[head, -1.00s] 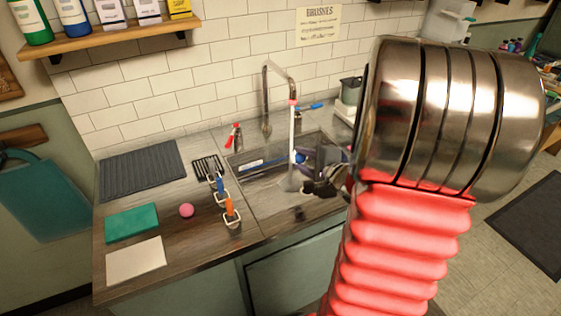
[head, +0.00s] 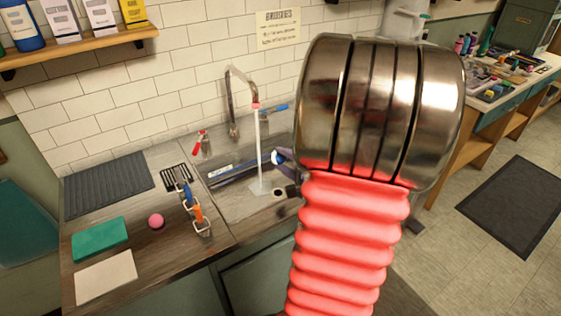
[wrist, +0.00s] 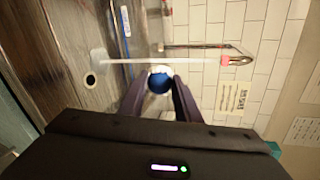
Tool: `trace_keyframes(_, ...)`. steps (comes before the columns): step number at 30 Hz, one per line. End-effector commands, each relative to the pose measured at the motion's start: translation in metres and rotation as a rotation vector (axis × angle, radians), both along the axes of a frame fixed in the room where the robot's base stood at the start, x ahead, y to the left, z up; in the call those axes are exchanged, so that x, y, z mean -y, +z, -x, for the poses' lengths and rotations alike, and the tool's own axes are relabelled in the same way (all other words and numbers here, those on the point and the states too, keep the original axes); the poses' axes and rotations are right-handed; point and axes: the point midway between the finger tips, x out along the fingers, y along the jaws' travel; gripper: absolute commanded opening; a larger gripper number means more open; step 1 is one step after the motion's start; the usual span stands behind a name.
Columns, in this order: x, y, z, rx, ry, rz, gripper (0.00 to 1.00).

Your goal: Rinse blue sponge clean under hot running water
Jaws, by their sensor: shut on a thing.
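The blue sponge (wrist: 161,84) is a round blue piece between my gripper's (wrist: 160,86) fingers in the wrist view, with a pale part beside it. In the head view the sponge (head: 279,157) and fingertips show just right of the water stream (head: 258,150); my arm hides most of the gripper. White water runs from the pink-tipped faucet (head: 236,90) into the sink (head: 232,203). In the wrist view the stream (wrist: 150,61) passes close to the sponge; I cannot tell whether they touch.
Left of the sink are a pink ball (head: 156,221), a teal pad (head: 100,239), a cream cloth (head: 106,276), a ribbed mat (head: 107,182) and small holders with colored handles (head: 197,213). A dark drain (wrist: 90,80) shows in the wrist view.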

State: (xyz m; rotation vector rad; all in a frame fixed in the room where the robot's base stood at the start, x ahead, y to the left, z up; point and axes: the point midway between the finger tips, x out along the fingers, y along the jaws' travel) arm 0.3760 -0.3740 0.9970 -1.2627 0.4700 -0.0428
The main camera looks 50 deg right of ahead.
Motion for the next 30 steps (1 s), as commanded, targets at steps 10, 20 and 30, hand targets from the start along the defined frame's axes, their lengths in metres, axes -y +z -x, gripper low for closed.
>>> trace_keyframes(10, 0.005, -0.003, -0.014, -0.001, 0.000, -0.001, 0.09)
trace_keyframes(20, 0.011, -0.008, -0.035, 0.000, 0.000, 0.001, 0.09)
trace_keyframes(30, 0.019, -0.013, -0.057, -0.001, -0.002, -0.001, 0.09)
